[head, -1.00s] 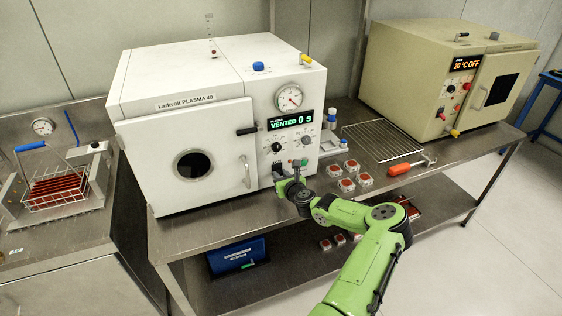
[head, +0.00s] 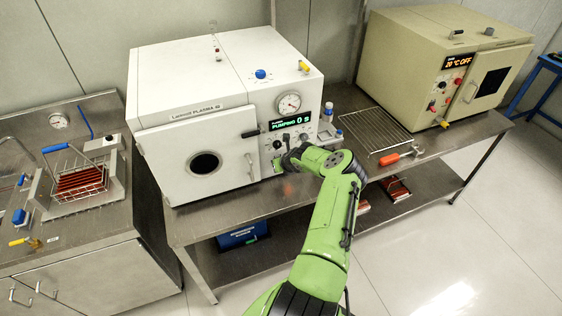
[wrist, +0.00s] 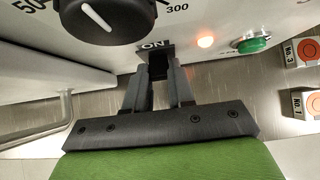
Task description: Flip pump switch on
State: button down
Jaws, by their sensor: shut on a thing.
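The white plasma unit (head: 205,130) stands on the steel bench, its door shut. Its display (head: 290,120) reads PUMPING 0 s. In the wrist view my gripper (wrist: 158,68) is shut on the dark pump switch (wrist: 156,60), right below the ON label (wrist: 154,44). The fingers hide most of the switch. An orange lamp (wrist: 206,41) glows just right of the label. In the head view the arm's black end hides the lower part of the control panel.
A black dial (wrist: 105,15) and a green button (wrist: 252,43) sit close to my fingers. The door handle (wrist: 45,125) is at left. A wire rack (head: 375,130), an orange-handled tool (head: 390,159) and a beige oven (head: 420,75) stand to the right.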

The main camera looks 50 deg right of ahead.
dwell(0.4)
jog(key=c, duration=1)
grip_release()
jog(key=shift+o, duration=0.2)
jog(key=shift+r, duration=0.15)
jog(key=v, duration=1.5)
jog(key=shift+r+p, duration=0.3)
